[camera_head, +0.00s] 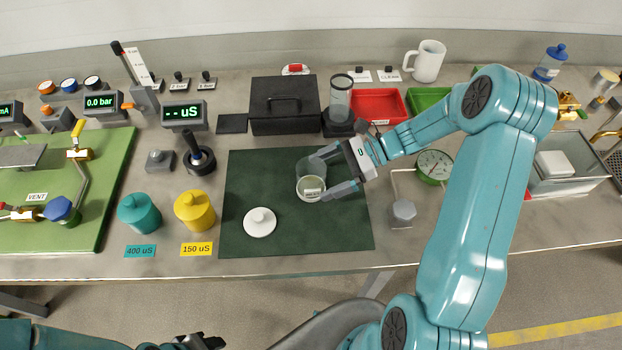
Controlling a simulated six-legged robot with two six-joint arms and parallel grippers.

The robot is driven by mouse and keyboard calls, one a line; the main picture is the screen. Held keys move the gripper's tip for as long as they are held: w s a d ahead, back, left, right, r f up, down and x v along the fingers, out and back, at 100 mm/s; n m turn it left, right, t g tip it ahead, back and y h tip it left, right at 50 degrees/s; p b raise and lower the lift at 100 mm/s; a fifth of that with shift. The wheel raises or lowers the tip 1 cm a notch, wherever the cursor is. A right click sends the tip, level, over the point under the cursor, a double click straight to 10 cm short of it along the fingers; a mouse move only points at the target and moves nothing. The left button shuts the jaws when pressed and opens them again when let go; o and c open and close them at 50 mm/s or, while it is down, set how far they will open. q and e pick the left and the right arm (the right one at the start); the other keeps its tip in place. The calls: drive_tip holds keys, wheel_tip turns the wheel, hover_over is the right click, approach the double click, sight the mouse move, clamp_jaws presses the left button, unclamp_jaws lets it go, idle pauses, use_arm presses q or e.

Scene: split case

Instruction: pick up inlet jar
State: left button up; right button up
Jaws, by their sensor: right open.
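A clear glass jar (309,188) with a small label and a pale rim stands on the dark green mat (240,180); I take it for the inlet jar. A round white lid with a knob (260,221) lies on the mat to its lower left. My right gripper (328,172) reaches in from the right, its jaws open, with one finger at the jar's far side and one at its near right side. I cannot tell whether the fingers touch the glass. My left gripper (203,342) shows only partly at the bottom edge, away from the table; its jaws are unclear.
A teal jar (139,213) and a yellow jar (194,210) stand left of the mat, behind their labels. A black case (284,105) and a glass cylinder (340,98) stand behind it. A gauge (434,166) stands to the right. The mat's front right is clear.

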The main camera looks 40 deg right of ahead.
drive_tip(key=x, duration=0.4)
drive_tip(key=shift+w+f+p, duration=0.1)
drive_tip(key=shift+f+p, duration=0.1)
drive_tip(key=shift+p, duration=0.15)
drive_tip(key=c, duration=1.1)
wheel_tip(320, 180, up, 20)
idle(0.4)
idle(0.4)
